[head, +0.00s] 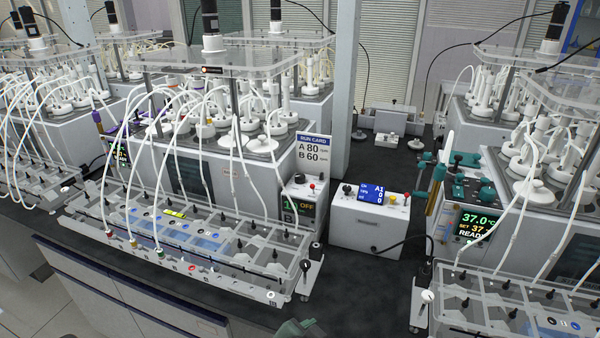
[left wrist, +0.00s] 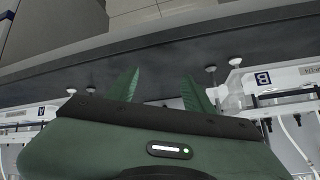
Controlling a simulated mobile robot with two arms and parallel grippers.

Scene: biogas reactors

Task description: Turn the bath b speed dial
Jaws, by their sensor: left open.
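A small control box (head: 303,207) stands at the right end of the middle bath, with a green display reading OFF and a B mark below it. A dark knob (head: 299,179) and a red button sit on its top; I cannot tell for sure that this knob is the speed dial. A green piece of my left gripper (head: 300,328) shows at the bottom edge of the head view. In the left wrist view, the left gripper (left wrist: 160,88) has its two green fingers apart, with nothing between them. My right gripper is not in view.
A run card (head: 313,153) reads A 80 and B 60. A white box (head: 370,222) with a blue display stands right of the control box, with a black cable. Clear baths with hoses flank the dark bench gap. A B label (left wrist: 262,78) shows in the wrist view.

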